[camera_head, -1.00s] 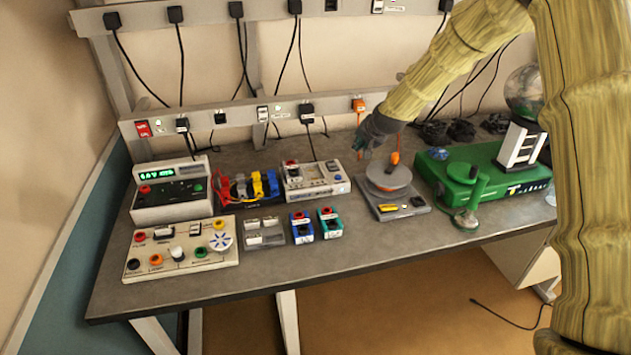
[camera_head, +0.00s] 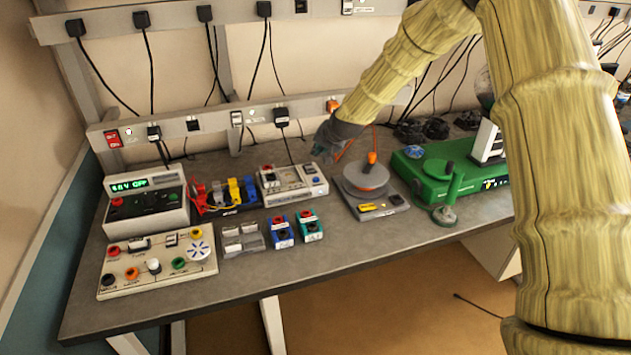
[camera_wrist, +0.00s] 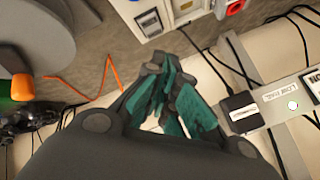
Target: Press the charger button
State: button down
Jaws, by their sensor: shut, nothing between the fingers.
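A pale box with a slotted top and several controls, which looks like the charger (camera_head: 292,184), stands on the bench in the head view. It has a red knob at its back left and a blue button (camera_head: 315,181) at its right end. Part of the box also shows at the top of the wrist view (camera_wrist: 150,17). My gripper (camera_head: 321,154) is behind and to the right of the box, above the bench and apart from it. In the wrist view its teal fingers (camera_wrist: 183,68) are together and empty. Which control is the charger button I cannot tell.
A grey turntable device (camera_head: 368,190) with an orange knob and cable stands close on the right, then a green unit (camera_head: 425,173). A socket rail (camera_head: 210,120) with plugs and hanging cables runs behind. Blue and teal modules (camera_head: 281,232) sit in front of the box.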

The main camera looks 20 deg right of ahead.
aim_at(319, 178)
jog(key=shift+f+b, duration=1.75)
jog(key=shift+f, duration=1.95)
jog(key=shift+f, duration=0.15)
jog(key=shift+f, duration=0.25)
jog(key=shift+f+b, duration=0.4)
jog(key=shift+r, duration=0.2)
jog(key=shift+r+p, duration=0.45)
jog(key=shift+r, duration=0.2)
jog(key=shift+r+p, duration=1.35)
jog(key=shift+r, duration=1.15)
